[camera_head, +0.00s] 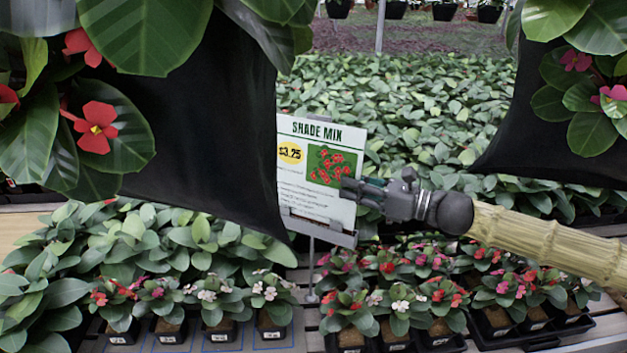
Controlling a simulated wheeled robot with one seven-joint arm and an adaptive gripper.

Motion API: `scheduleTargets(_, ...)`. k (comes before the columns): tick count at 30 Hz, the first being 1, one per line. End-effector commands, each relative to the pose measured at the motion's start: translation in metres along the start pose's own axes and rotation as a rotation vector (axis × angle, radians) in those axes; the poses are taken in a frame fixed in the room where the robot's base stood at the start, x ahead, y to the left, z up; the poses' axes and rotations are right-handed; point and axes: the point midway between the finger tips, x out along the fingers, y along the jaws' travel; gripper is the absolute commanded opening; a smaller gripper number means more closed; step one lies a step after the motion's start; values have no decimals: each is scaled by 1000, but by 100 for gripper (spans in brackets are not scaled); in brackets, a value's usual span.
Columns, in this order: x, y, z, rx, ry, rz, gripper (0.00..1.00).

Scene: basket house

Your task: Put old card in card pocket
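A white card (290,183) printed "SHADE MIX" with a $3.25 price and a red-flower picture stands nearly upright, slightly tilted, in the middle of the view. Its lower edge is at a grey metal holder (343,239) on a thin post above the plants; I cannot tell how far it sits inside. My gripper (352,188) reaches in from the right. Its fingertips overlap the card's right edge in the picture. Whether they are closed on the card is too small to tell. The card's back is hidden.
Small potted flowers (420,300) stand in black trays below. A wide bed of green plants (430,100) fills the background.

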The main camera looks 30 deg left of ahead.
Motion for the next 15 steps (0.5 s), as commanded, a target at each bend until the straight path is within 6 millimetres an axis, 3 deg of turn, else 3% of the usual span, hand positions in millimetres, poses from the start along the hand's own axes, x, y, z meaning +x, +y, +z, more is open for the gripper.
scheduleTargets(15,0,0,0,0,0,0,0)
